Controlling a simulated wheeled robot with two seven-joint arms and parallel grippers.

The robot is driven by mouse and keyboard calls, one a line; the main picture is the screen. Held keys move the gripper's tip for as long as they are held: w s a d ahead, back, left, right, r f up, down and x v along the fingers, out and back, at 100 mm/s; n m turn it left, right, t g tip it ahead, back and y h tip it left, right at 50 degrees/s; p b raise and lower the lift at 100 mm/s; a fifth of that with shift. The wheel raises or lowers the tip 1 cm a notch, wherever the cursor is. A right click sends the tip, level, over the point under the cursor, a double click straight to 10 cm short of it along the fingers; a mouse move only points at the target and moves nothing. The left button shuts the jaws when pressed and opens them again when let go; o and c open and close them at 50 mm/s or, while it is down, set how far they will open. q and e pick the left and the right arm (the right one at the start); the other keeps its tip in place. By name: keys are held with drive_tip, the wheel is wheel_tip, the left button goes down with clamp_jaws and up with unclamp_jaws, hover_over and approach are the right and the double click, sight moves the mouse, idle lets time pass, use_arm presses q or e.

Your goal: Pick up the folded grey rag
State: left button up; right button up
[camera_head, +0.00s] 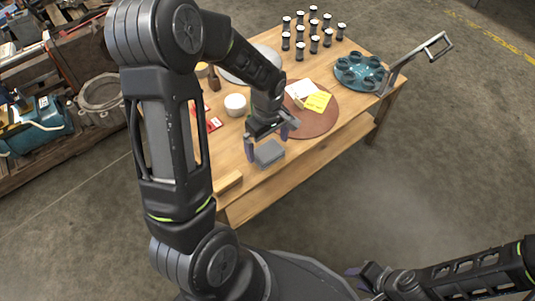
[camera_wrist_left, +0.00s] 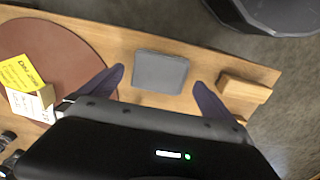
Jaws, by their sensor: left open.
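The folded grey rag (camera_head: 269,153) lies flat on the wooden table near its front edge. In the left wrist view the rag (camera_wrist_left: 160,72) is a grey rounded square, seen between and beyond the two fingertips. My left gripper (camera_head: 268,146) is open above the rag, with one finger to each side. Its fingers also show in the left wrist view (camera_wrist_left: 160,80). Nothing is held in it. My right gripper (camera_head: 366,275) is at the bottom of the head view, away from the table, and its jaws are too unclear to judge.
A wooden block (camera_wrist_left: 243,93) lies to one side of the rag. A brown round mat (camera_head: 318,123) bears a white box and a yellow note (camera_head: 317,101). A white bowl (camera_head: 235,104), several black-and-white cylinders (camera_head: 314,30) and a teal tray (camera_head: 347,83) stand farther back.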

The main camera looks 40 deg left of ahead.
sight(267, 150)
use_arm(q)
wheel_tip(267, 150, down, 3)
drive_tip(key=shift+f+b, duration=0.1)
drive_tip(key=shift+b, duration=0.25)
idle(0.3)
drive_tip(key=c, duration=1.3)
wheel_tip(267, 150, up, 10)
drive_tip(key=p, duration=0.3)
